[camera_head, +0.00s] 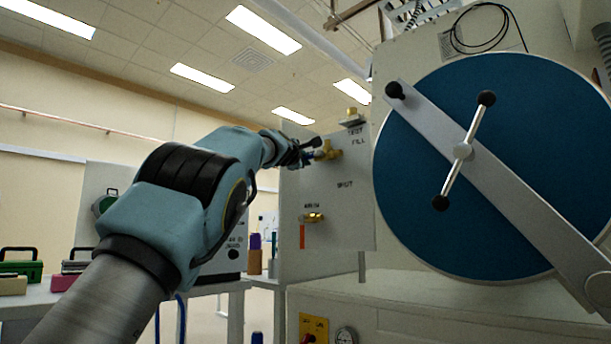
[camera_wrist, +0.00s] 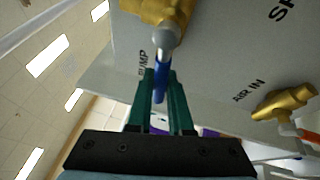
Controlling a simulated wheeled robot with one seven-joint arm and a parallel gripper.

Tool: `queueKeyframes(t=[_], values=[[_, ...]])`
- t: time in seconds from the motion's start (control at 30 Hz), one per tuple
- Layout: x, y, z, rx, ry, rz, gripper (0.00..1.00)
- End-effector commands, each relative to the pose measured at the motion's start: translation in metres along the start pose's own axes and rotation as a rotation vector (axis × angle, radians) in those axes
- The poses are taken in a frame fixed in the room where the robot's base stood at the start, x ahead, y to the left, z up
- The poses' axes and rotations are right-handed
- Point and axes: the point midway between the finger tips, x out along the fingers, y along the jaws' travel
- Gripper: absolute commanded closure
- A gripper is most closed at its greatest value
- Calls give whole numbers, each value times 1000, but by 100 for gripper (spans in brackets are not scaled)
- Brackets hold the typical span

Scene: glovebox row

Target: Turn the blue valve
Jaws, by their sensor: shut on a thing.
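The blue valve has a brass body (camera_head: 328,151) on the grey panel and a slim blue handle. In the wrist view the blue handle (camera_wrist: 161,70) hangs from a grey hub on the brass body (camera_wrist: 158,10), beside a partly covered label that seems to read PUMP. My gripper (camera_wrist: 160,92) has its two green fingers on either side of the handle, closed on it. In the head view my gripper (camera_head: 303,157) reaches the valve from the left, and my wrist hides most of the handle.
A second brass valve (camera_head: 314,217) with an orange handle (camera_head: 302,237) sits lower on the panel, labelled AIR IN. A large blue round door (camera_head: 540,180) with a grey bar and a black-knobbed handle stands right. Boxes (camera_head: 22,268) rest on a bench at left.

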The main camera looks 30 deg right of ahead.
Motion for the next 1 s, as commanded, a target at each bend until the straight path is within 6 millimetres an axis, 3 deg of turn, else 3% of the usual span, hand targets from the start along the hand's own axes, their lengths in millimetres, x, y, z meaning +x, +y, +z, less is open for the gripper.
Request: queueKeyframes(t=[0.3, 0.8, 0.83, 1.0], values=[[1, 5, 1, 97, -22, 39, 100], [1, 8, 2, 111, -26, 45, 100], [1, 8, 2, 111, -26, 46, 79], [1, 8, 2, 110, -26, 45, 60]])
